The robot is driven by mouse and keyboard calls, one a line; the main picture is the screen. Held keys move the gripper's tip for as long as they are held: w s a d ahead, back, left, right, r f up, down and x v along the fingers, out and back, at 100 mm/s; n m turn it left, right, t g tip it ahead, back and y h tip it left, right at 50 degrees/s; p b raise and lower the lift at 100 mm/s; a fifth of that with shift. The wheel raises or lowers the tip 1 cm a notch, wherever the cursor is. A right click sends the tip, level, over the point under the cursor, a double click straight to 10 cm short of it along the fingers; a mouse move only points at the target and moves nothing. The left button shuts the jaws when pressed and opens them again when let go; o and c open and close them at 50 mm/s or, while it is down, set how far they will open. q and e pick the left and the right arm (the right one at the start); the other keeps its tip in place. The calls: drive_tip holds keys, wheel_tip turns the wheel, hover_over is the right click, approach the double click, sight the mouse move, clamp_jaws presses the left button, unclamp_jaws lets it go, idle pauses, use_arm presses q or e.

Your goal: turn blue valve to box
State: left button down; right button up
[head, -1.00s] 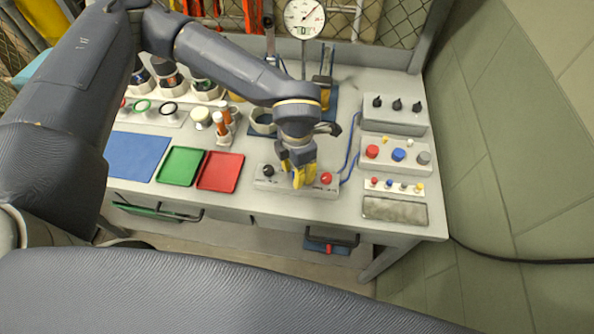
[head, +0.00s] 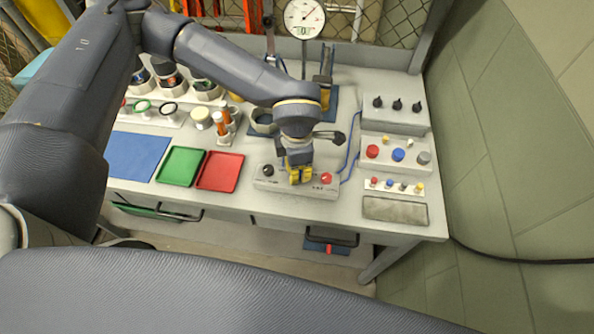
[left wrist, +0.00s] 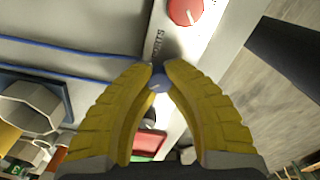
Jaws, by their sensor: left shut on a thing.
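The blue valve (left wrist: 160,84) is a small round knob on a white control box (head: 318,188) near the table's front edge. My left gripper (head: 300,176) reaches down over the middle of this box. In the left wrist view its yellow fingers (left wrist: 158,72) are shut on the blue valve, one on each side. In the head view the gripper hides the blue valve. A red knob (head: 326,178) sits on the same box to the right, and it also shows in the left wrist view (left wrist: 185,10). A black knob (head: 268,171) sits at the box's left end. My right gripper is not in view.
A red tray (head: 220,172) and a green tray (head: 180,166) lie left of the box. Boxes with black knobs (head: 395,115) and coloured buttons (head: 398,155) stand to the right. Blue cables (head: 353,145) run behind the box. A gauge (head: 304,17) stands at the back.

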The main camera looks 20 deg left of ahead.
use_arm(q)
drive_tip(key=m, duration=0.4)
drive_tip(key=shift+m, duration=2.3)
drive_tip(key=c, duration=1.1)
unclamp_jaws()
drive_tip(key=shift+r, duration=0.1)
wheel_tip(320, 180, up, 12)
drive_tip(key=shift+f, duration=0.1)
drive_tip(key=shift+d, duration=0.1)
